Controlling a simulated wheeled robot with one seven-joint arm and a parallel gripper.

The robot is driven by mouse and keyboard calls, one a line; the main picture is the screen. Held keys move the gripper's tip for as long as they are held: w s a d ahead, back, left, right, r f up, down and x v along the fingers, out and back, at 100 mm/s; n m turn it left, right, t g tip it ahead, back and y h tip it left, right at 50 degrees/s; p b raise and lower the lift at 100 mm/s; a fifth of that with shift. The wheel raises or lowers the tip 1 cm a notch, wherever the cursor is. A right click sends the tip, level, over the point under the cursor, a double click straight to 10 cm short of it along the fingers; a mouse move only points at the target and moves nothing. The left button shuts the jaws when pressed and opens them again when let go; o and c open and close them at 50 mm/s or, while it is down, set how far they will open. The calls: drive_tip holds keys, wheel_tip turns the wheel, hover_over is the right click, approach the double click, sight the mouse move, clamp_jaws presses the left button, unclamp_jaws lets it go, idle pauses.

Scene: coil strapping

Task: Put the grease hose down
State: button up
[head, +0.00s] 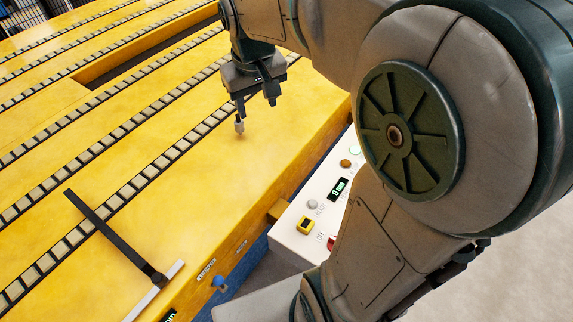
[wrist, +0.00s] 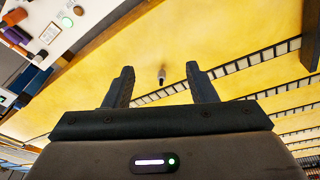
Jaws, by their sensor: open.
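My gripper (head: 254,100) is open above the yellow bed, and its two fingers stand wide apart in the wrist view (wrist: 160,90). A small pale, upright piece with a darker top (head: 239,125) is just below the left finger in the head view. In the wrist view it shows between and beyond the fingertips (wrist: 161,78), with no finger closed on it. I cannot tell whether this piece is the end of the grease hose or whether it touches the bed. No length of hose is clearly visible.
The yellow bed (head: 215,165) has long rows of pale blocks. A black bar (head: 105,228) lies across it at the lower left, beside a white strip (head: 160,286). A white control panel (head: 300,238) with buttons and a display stands right of the bed's edge.

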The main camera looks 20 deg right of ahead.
drive_tip(key=s+f+m+t, duration=0.1)
drive_tip(key=s+f, duration=0.3)
drive_tip(key=s, duration=1.1)
drive_tip(key=shift+d+f+y, duration=0.2)
drive_tip(key=shift+y, duration=0.1)
drive_tip(key=shift+c, duration=1.3)
drive_tip(key=shift+a, duration=0.1)
